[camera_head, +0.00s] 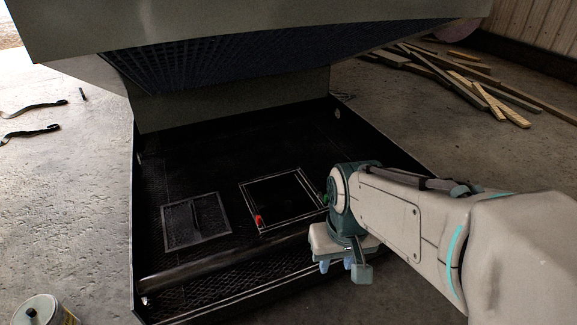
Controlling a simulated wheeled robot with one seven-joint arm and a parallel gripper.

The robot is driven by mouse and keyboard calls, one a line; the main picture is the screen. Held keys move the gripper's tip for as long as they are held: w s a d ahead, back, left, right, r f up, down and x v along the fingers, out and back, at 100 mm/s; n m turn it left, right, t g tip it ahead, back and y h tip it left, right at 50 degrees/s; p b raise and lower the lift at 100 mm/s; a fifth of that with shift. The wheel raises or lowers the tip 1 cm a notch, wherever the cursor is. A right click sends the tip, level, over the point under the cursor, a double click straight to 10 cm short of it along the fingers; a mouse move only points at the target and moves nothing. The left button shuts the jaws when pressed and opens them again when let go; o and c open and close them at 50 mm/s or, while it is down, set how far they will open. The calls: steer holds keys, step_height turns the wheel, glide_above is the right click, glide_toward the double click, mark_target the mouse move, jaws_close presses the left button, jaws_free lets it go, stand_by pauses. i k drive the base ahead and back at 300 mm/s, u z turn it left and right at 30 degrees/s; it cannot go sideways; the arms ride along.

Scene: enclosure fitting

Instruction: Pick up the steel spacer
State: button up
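I cannot make out a steel spacer with certainty in the head view. My gripper (336,265) hangs fingers down over the front right part of a dark enclosure base (180,266). Its two pale blue fingertips stand apart, and I see nothing between them. A small red-orange piece (259,221) stands at the front left corner of a light-edged square frame (283,202) in the enclosure floor, left of my gripper. My arm hides the right part of the enclosure.
A mesh panel (179,233) lies left of the square frame. A raised lid (235,32) overhangs the back of the enclosure. A can (42,311) stands at the lower left. Straps (32,133) lie on the floor at left, and wooden planks (455,80) at the back right.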

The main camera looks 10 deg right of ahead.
mark_target(287, 204)
steer(key=i, duration=0.45)
steer(key=k, duration=1.25)
steer(key=z, duration=0.75)
steer(key=i, duration=1.45)
steer(key=u, duration=0.75)
steer(key=i, duration=0.5)
steer(key=u, duration=0.5)
